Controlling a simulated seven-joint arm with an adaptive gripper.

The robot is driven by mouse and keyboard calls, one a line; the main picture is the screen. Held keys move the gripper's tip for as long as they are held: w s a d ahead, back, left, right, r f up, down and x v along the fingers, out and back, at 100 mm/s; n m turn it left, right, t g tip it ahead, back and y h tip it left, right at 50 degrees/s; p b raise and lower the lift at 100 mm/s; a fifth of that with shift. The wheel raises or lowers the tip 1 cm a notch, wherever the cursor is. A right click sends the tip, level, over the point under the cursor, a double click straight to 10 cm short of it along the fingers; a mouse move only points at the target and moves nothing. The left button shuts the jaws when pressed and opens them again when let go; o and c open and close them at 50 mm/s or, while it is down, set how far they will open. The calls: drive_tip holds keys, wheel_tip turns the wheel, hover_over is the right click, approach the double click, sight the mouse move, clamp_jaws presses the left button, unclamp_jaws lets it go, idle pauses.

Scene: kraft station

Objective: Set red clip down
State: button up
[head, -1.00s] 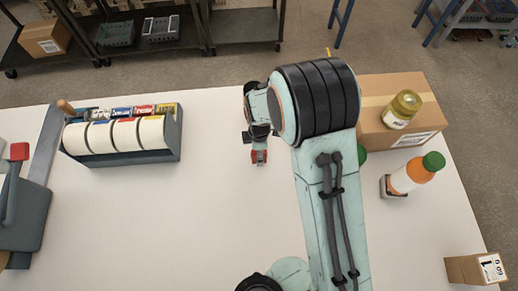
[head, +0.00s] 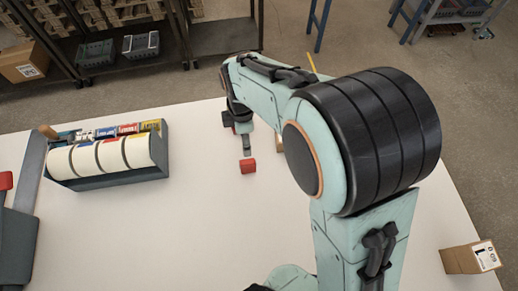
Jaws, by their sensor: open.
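The red clip (head: 248,167) shows as a small red block on the white table, right of the label-roll rack. My gripper (head: 243,137) is just beyond it, at the end of my arm, which reaches in from the right. The jaws are open. A small grey piece lies between the red block and the gripper; I cannot tell whether it belongs to the clip or to a finger. The fingertips are small and partly hidden by the wrist.
The label-roll rack (head: 110,165) stands at the left on the table (head: 175,235). A grey machine (head: 18,235) with a red part is at the left edge. A small carton (head: 470,257) stands at the right. My arm hides much of the table's right side. The middle front is clear.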

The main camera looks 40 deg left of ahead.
drive_tip(key=w+d+r+m, duration=0.1)
drive_tip(key=d+r+m, duration=0.4)
drive_tip(key=d, duration=0.4)
drive_tip(key=w+d+r+m, duration=0.1)
drive_tip(key=d+r+m, duration=0.3)
drive_tip(key=d+m, duration=0.35)
drive_tip(key=s+d+r+m, duration=0.1)
drive_tip(key=s+d+m, duration=0.9)
drive_tip(key=d+m, duration=0.3)
drive_tip(key=shift+s+y, duration=0.25)
drive_tip(key=shift+y, duration=0.15)
drive_tip(key=shift+r, duration=0.1)
